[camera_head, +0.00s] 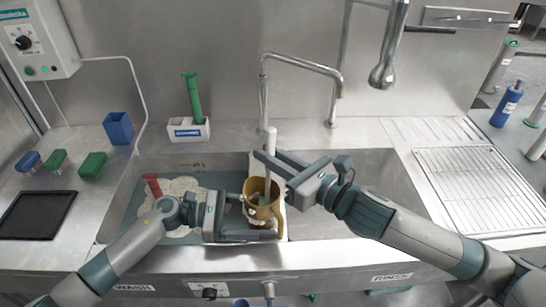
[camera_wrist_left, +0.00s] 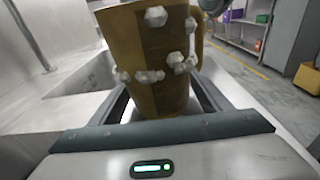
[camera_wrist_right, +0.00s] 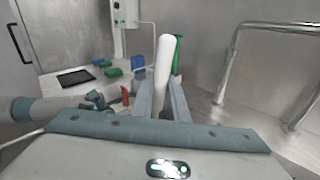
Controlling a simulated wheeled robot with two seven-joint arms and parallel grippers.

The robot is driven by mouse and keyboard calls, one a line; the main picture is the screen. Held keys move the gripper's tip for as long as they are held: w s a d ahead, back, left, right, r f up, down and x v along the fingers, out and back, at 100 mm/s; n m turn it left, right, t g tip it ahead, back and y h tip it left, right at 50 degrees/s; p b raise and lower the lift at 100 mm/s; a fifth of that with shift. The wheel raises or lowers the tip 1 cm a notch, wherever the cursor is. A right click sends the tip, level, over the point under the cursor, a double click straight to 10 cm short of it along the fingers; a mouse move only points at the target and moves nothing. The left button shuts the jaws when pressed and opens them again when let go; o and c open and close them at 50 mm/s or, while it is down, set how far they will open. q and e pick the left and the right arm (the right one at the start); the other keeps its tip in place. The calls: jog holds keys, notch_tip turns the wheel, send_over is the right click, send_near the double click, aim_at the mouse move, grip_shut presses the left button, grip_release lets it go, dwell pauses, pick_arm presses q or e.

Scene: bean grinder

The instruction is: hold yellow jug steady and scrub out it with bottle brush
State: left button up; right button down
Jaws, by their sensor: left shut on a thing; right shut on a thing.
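The yellow jug (camera_head: 263,209) is held upright over the wash basin, near the divider between the two basins. My left gripper (camera_head: 262,225) is shut on its body from the left. White foam lumps cling to the jug, clearest in the left wrist view (camera_wrist_left: 150,60). The bottle brush has a white handle (camera_head: 270,142) that stands nearly upright above the jug's mouth. My right gripper (camera_head: 272,163) is shut on this handle, which also shows in the right wrist view (camera_wrist_right: 163,65). The lower part of the brush is hidden by the jug and gripper.
The wash basin (camera_head: 130,205) holds foamy water and a red-handled item (camera_head: 152,184). The rinse basin (camera_head: 380,170) at right looks empty. A tap (camera_head: 300,60) rises behind. A green brush (camera_head: 192,95) stands in a white holder (camera_head: 188,130). A wire rack (camera_head: 480,185) lies right.

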jog(key=shift+w+f, duration=0.1)
jog(key=shift+f, duration=0.1)
jog(key=shift+a, duration=0.15)
jog(key=shift+a+r, duration=0.1)
jog(key=shift+a, duration=0.7)
jog(key=shift+s+a+r, duration=0.2)
jog(key=shift+s+a, duration=0.2)
jog(key=shift+s, duration=0.35)
jog(key=shift+s, duration=0.1)
jog(key=shift+s+d+f, duration=0.1)
jog(key=shift+s+d, duration=0.35)
jog(key=shift+s, duration=0.15)
